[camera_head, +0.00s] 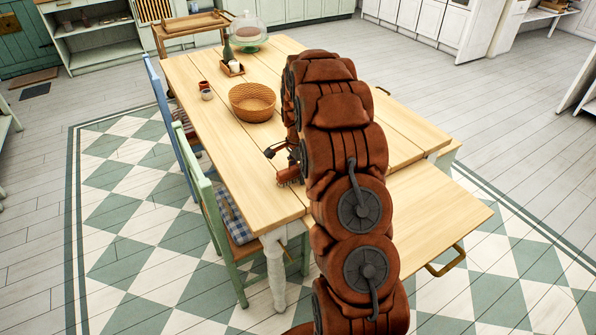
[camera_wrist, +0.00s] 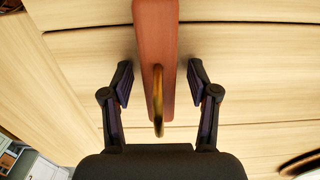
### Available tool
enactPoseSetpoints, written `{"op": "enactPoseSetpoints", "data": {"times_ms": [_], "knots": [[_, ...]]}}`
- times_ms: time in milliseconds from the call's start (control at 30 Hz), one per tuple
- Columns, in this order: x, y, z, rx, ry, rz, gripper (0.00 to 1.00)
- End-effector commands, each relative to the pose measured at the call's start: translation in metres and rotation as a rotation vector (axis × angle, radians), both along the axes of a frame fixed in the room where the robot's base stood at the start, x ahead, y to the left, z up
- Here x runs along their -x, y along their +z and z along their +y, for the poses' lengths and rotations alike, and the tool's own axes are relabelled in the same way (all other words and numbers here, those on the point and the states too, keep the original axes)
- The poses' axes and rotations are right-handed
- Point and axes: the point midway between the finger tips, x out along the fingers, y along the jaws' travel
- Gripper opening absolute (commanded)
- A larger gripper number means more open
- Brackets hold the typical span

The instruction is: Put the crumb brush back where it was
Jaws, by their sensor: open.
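The crumb brush (camera_head: 289,176) lies on the wooden table near its front left edge, partly hidden behind my arm in the head view. In the wrist view its reddish-brown wooden body (camera_wrist: 155,45) runs down between the fingers, with a brass-coloured loop (camera_wrist: 158,100) at the near end. My gripper (camera_wrist: 160,83) is open, one finger on each side of the brush. A gap shows on both sides, so neither finger touches it. In the head view the dark fingers of my gripper (camera_head: 274,152) show just above the brush, left of my arm.
The table (camera_head: 200,80) also carries a wicker basket (camera_head: 252,102), small jars (camera_head: 206,92) and a small tray with a bottle (camera_head: 231,67). A green chair (camera_head: 213,205) and a blue chair (camera_head: 160,100) stand along the left side. A lower pull-out leaf (camera_head: 440,215) is bare.

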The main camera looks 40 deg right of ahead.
Motion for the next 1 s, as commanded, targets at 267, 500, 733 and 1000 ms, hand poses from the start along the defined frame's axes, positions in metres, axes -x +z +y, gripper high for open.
{"op": "enactPoseSetpoints", "data": {"times_ms": [267, 500, 733, 1000], "knots": [[0.000, 0.005, 0.000, 0.001, 0.000, -0.001, 0.60], [-0.002, 0.040, -0.001, 0.004, 0.000, -0.007, 0.60], [-0.001, 0.085, 0.000, 0.001, 0.000, -0.003, 0.60], [0.000, 0.117, 0.000, 0.000, 0.000, -0.001, 0.60]]}}
